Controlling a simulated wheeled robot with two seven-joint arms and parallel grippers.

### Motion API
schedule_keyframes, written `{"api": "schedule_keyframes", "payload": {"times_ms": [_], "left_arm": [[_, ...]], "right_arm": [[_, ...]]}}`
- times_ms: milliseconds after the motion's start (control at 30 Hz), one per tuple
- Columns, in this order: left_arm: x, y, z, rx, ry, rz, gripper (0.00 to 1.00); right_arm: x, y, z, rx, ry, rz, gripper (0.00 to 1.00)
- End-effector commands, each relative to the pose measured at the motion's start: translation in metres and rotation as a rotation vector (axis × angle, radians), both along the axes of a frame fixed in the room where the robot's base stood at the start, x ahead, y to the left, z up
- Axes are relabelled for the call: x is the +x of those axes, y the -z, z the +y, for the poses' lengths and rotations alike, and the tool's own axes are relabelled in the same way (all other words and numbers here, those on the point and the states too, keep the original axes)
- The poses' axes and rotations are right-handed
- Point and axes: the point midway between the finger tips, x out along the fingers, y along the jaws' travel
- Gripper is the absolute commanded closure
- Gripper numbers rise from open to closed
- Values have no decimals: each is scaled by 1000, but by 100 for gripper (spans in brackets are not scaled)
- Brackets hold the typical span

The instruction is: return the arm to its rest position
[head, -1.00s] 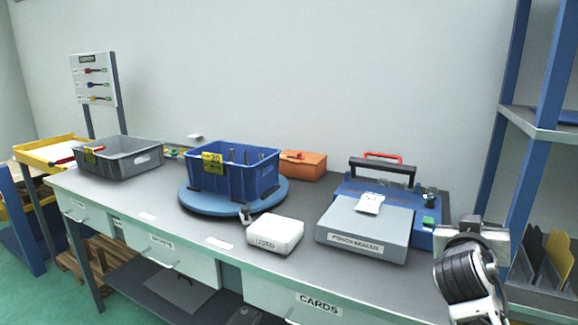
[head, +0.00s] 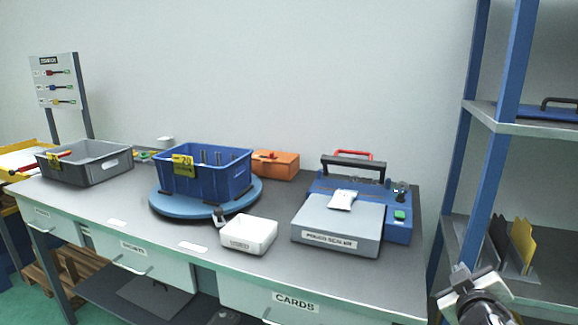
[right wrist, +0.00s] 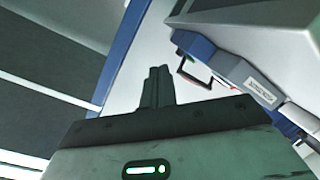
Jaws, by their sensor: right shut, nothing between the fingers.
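My right arm's wrist and gripper (head: 474,290) show at the lower right of the head view, in front of the shelf rack and off the right end of the bench. In the right wrist view, the two dark fingers (right wrist: 157,88) are together with nothing between them. The gripper touches nothing that I can see. The rest of the right arm is cut off by the frame's bottom edge. My left gripper is not in view.
The blue shelf rack (head: 497,124) stands close beyond the right gripper. On the bench (head: 150,228) are a pouch sealer (head: 335,240), a white box (head: 249,234), a blue crate (head: 215,181) on a round turntable (head: 166,206), and a grey tray (head: 105,167).

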Motion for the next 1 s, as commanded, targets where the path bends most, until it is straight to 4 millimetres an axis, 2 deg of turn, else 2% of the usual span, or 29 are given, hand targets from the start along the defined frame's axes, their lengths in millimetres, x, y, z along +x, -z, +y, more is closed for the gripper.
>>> {"api": "schedule_keyframes", "payload": {"times_ms": [33,200,300,400,600,733,1000], "left_arm": [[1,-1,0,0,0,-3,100],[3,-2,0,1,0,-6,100],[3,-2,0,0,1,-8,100],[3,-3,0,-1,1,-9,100],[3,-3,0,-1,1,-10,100],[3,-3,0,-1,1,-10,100],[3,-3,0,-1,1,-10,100]], "right_arm": [[-13,32,14,19,-56,68,100],[-69,118,62,107,-248,257,100],[-103,152,86,165,-333,337,100],[-136,178,106,222,-399,400,100],[-195,209,137,331,-491,488,100],[-229,222,154,399,-533,532,100],[-224,217,203,615,-438,441,100]]}}
